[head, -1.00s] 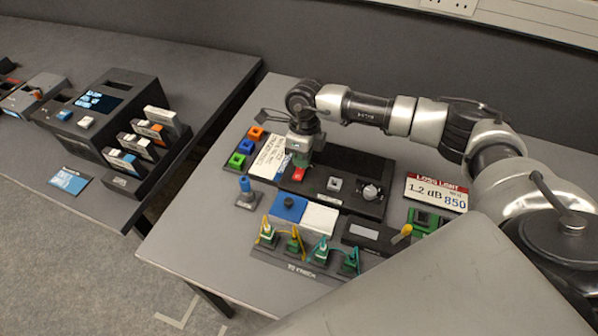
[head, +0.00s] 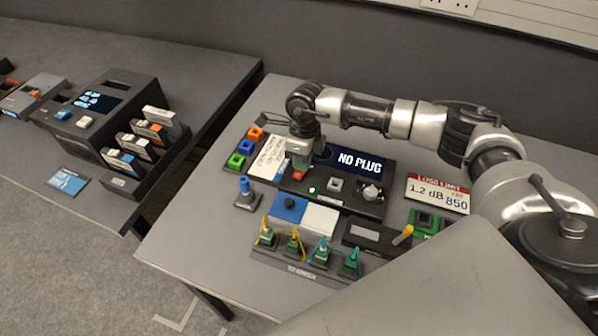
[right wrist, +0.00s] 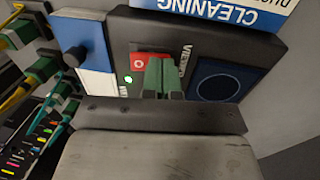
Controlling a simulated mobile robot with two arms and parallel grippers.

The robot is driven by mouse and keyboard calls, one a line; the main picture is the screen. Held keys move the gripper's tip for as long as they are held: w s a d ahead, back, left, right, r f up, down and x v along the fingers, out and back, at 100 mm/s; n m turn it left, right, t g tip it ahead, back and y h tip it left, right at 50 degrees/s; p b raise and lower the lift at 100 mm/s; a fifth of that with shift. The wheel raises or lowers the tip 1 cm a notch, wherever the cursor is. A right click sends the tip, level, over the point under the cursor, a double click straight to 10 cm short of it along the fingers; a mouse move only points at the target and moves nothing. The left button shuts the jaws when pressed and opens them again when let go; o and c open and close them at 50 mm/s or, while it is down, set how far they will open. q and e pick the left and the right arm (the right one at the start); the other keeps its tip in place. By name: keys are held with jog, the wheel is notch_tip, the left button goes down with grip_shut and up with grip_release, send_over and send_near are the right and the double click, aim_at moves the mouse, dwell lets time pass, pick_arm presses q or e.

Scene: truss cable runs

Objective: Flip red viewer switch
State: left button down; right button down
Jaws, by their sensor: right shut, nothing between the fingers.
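The red viewer switch (head: 299,174) sits on the left end of the black viewer unit (head: 345,199). It also shows in the right wrist view as a red rocker (right wrist: 140,64) marked with a white O. My right gripper (head: 301,165) is shut, with its green fingertips (right wrist: 163,72) at the switch, covering part of it. I cannot tell whether they touch it. A green light (head: 312,190) glows beside the switch, and the viewer's screen (head: 361,163) is lit with "NO PLUG". My left gripper is not in view.
A blue and white box (head: 319,219) and a rack of green plugs with yellow and teal cables (head: 292,262) stand in front of the viewer. A "LOSS LIGHT" sign (head: 437,193) stands to the right. Small coloured blocks (head: 246,147) are at left.

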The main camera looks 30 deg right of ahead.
jog(key=shift+r+p, duration=2.1)
jog(key=shift+r, duration=1.35)
